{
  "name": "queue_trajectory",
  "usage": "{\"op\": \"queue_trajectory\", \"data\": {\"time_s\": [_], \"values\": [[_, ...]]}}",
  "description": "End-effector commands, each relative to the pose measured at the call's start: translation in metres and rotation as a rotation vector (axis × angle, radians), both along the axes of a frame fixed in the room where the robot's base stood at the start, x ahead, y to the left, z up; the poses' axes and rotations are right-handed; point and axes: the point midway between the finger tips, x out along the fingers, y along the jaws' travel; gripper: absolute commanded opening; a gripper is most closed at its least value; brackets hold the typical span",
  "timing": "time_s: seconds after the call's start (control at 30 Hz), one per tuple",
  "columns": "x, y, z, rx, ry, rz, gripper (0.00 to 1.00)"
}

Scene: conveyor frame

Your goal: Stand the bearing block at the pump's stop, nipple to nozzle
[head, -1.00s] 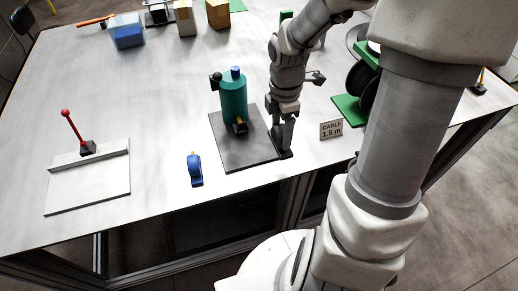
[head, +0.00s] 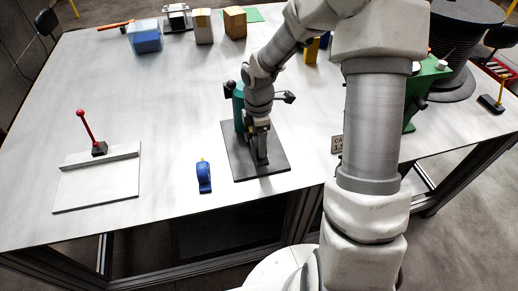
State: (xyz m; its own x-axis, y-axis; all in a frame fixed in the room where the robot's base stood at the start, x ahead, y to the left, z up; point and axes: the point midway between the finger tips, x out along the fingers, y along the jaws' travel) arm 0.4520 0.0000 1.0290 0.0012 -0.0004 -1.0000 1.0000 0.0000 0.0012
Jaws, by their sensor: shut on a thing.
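My gripper (head: 260,152) is low over the dark base plate (head: 277,166) of the pump and points down. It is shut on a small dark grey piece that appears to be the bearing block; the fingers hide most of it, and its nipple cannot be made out. The teal pump (head: 238,106) stands on the plate just behind and left of my gripper, partly covered by my arm. Its nozzle and stop are hidden. I cannot tell whether the held piece touches the plate.
A small blue item with a yellow tip (head: 204,177) stands left of the plate. A white board with a red-knobbed lever (head: 99,148) lies farther left. A blue bin (head: 145,38) and boxes (head: 203,26) stand at the back. The table between is clear.

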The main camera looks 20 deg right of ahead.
Motion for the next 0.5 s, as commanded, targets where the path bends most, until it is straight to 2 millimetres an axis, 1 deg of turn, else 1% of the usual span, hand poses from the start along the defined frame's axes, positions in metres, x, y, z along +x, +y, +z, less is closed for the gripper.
{"op": "queue_trajectory", "data": {"time_s": [0.27,0.33,0.5], "values": [[-0.001,0.000,-0.035,0.000,0.004,0.001,0.00],[-0.001,0.000,-0.038,0.000,0.001,0.001,0.00],[0.000,0.000,-0.038,0.000,0.000,0.000,0.00]]}}
